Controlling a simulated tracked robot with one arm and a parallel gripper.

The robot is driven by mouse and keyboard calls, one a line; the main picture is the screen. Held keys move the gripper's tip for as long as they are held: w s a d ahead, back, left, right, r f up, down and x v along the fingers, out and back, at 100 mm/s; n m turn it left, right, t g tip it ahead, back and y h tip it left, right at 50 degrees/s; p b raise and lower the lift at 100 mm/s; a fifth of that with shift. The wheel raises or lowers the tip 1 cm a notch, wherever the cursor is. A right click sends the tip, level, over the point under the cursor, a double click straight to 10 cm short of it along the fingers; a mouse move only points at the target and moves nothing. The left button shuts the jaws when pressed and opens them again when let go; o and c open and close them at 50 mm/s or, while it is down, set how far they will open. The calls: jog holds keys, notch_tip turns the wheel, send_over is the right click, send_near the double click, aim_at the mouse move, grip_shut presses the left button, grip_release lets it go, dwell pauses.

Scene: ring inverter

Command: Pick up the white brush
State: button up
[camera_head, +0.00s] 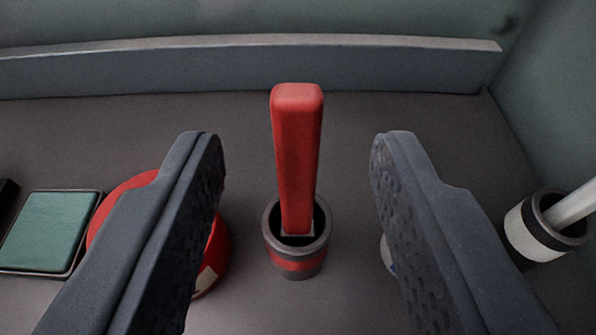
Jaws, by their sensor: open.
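A pale, light-grey handle (573,206) leans up out of a white and black cup (530,232) at the right edge. It may be the white brush, but its far end is cut off by the frame and its lower end is hidden in the cup. My gripper (297,142) is open and empty. Its two dark fingers stand to either side of a red square handle (297,150), with space on both sides. The white and black cup lies outside my gripper, to the right of the right finger.
The red handle stands upright in a dark cup with a red band (297,262). A red round object (125,205) is partly hidden behind the left finger. A green pad in a dark frame (50,230) lies at left. A grey ledge (250,65) runs along the back; a wall rises at right.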

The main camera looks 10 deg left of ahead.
aim_at(298, 141)
jog(key=shift+p+x, duration=0.5)
jog(key=shift+x, duration=1.95)
jog(key=shift+f, duration=0.1)
grip_shut()
